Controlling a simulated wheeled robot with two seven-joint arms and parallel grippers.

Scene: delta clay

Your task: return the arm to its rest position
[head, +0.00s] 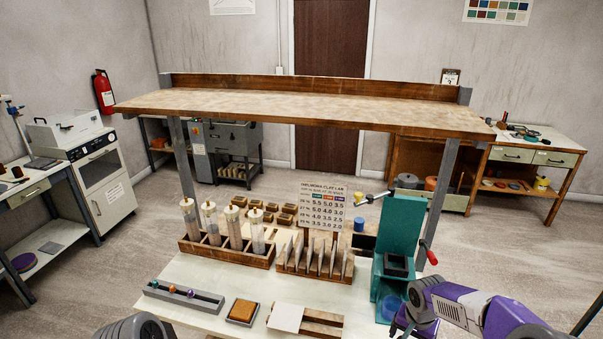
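My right arm (480,308) comes in from the lower right, with purple and grey links. Its wrist bends down beside the teal press (400,235), at the right end of the pale work table (200,270). The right gripper (402,328) is partly visible at the bottom edge, low and near the press base. Its fingertips are not clear, so I cannot tell whether it is open or holds anything. Of my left arm only a grey rounded link (137,328) shows at the bottom left. The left gripper is out of the frame.
The table holds a wooden rack of cylinders (230,245), a slotted tile rack (316,260), a bead rail (185,295), a brown block in a tray (242,312) and a white card (286,317). A raised wooden shelf (300,105) spans behind. Open floor lies right.

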